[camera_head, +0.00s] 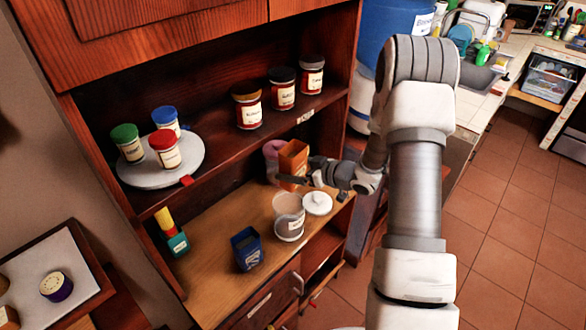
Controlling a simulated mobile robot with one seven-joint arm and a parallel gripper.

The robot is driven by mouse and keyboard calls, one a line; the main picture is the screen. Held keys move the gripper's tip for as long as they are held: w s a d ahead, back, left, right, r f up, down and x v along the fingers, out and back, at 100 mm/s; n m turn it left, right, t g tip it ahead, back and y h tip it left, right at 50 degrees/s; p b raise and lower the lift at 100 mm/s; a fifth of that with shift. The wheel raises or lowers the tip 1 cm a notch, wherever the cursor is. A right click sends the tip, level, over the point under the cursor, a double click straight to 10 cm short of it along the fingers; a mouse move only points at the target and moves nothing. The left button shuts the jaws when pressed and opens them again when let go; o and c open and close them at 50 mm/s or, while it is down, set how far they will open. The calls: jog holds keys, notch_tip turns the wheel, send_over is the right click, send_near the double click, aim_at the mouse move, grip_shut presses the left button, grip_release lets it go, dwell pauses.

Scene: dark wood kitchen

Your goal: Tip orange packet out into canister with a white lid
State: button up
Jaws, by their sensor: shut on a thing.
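My gripper (311,178) is shut on the orange packet (293,158), reaching it from the right. The packet looks close to upright, perhaps slightly tilted, and appears in the picture just above the canister. A clear canister (289,222) stands on the wooden counter with its top open. The white lid (317,203) with a knob lies on the counter at the canister's right. The packet's opening and contents are too small to make out.
A pink container (272,152) stands behind the packet. A dark blue box (247,249) stands front left of the canister, and a teal holder (177,244) farther left. The shelf above holds several jars, some on a white turntable (190,176). Bare counter (212,232) lies left of the canister.

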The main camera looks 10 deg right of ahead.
aim_at(304, 171)
jog(key=shift+w+d+f+n+t+b, duration=0.25)
jog(key=shift+f+n+b, duration=0.2)
jog(key=shift+b, duration=0.75)
jog(key=d+f+n+t+h+b, duration=0.1)
jog(key=b, duration=0.3)
jog(key=shift+w+f, duration=0.1)
jog(key=shift+w, duration=0.25)
jog(key=shift+r, duration=0.2)
jog(key=shift+w+d+f+n, duration=0.15)
jog(key=shift+f+n, duration=0.05)
jog(key=shift+n, duration=0.25)
jog(key=shift+w+d+f+n+t+h, duration=0.3)
jog(key=shift+d+f+n+t+h, duration=0.1)
jog(key=shift+n, duration=0.25)
jog(key=shift+w+d+f+n+t+h, duration=0.3)
jog(key=shift+f+n+t, duration=0.1)
jog(key=shift+n, duration=0.25)
jog(key=shift+w+d+r+n+t+h, duration=0.15)
jog(key=shift+r+n+t+h, duration=0.15)
jog(key=shift+n, duration=0.3)
